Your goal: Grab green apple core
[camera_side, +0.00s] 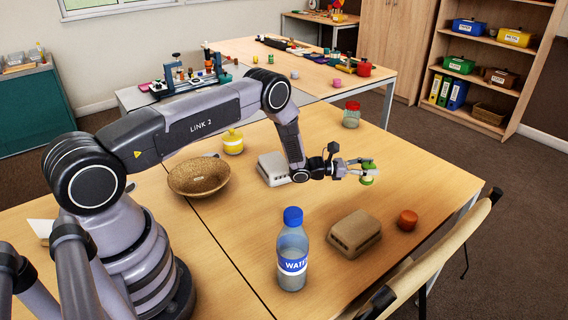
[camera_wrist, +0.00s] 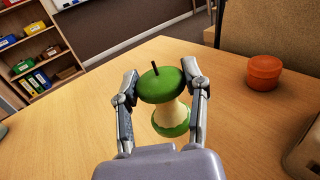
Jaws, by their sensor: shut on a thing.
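The green apple core (camera_wrist: 161,85) has a brown stem, a green top and bottom, and a pale eaten middle. In the wrist view it sits upright between the two fingers of my gripper (camera_wrist: 162,84), which is shut on it. In the side view the apple core (camera_side: 368,172) is at the end of my gripper (camera_side: 364,171), over the right part of the front table. I cannot tell whether its bottom touches the table.
On the table (camera_side: 300,215) are a water bottle (camera_side: 292,255), a brown box-like thing (camera_side: 355,232), an orange-red pot (camera_side: 407,220), a wicker bowl (camera_side: 199,177), a yellow container (camera_side: 233,142), a red-lidded jar (camera_side: 351,115) and a pale grey box (camera_side: 273,168). A chair (camera_side: 440,255) stands at the right edge.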

